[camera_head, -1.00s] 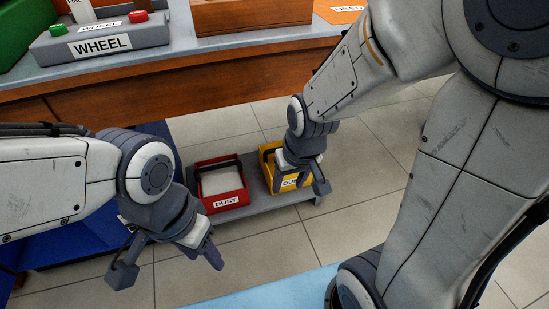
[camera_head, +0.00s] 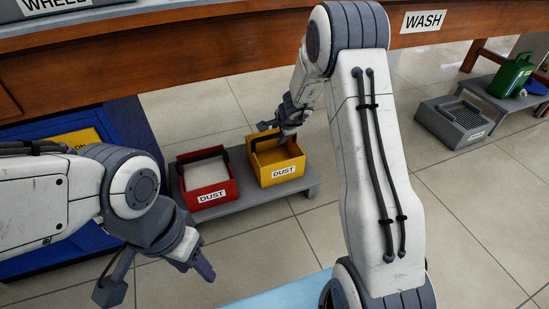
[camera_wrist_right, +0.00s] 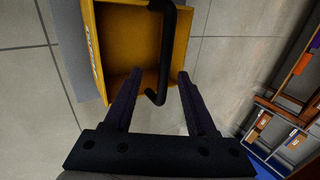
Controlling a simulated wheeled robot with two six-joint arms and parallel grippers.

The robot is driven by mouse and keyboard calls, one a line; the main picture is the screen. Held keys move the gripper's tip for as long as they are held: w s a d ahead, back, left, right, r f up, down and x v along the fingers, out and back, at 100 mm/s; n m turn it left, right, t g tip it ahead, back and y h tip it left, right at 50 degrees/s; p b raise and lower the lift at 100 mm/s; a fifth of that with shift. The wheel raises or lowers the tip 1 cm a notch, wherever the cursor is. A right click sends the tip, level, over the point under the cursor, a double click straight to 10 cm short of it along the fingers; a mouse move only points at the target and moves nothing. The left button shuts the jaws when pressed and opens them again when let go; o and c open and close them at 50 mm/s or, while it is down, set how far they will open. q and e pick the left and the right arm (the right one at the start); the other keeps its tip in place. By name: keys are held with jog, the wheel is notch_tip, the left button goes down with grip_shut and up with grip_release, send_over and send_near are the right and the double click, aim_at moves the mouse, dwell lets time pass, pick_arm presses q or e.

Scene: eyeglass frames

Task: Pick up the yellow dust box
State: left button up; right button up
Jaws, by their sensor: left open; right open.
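The yellow dust box (camera_head: 282,158) stands upright on a low grey stand, with a white DUST label on its front and a black handle. My right gripper (camera_head: 273,124) is open at the box's upper back edge. In the right wrist view, the yellow box (camera_wrist_right: 125,38) lies ahead of the open fingers (camera_wrist_right: 158,82). The lower end of its black handle (camera_wrist_right: 166,55) appears between the fingertips; I cannot tell whether they touch it. My left gripper (camera_head: 160,278) is open and empty at the lower left, away from the box.
A red dust box (camera_head: 207,196) with pale contents stands just left of the yellow one on the grey stand (camera_head: 255,198). A wooden table (camera_head: 180,65) is behind. A blue bin (camera_head: 135,125) is at left. A grey box (camera_head: 455,122) sits on the right floor. Open tiled floor lies between.

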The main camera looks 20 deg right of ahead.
aim_at(276, 136)
jog(key=x, duration=0.4)
jog(key=shift+w+f, duration=0.1)
jog(key=shift+f, duration=0.1)
jog(key=x, duration=0.2)
jog(key=p+x, duration=0.1)
jog(key=x, duration=0.2)
jog(key=shift+w+r, duration=0.15)
jog(key=shift+w, duration=0.2)
grip_shut()
jog(key=shift+r, duration=0.1)
dwell(0.8)
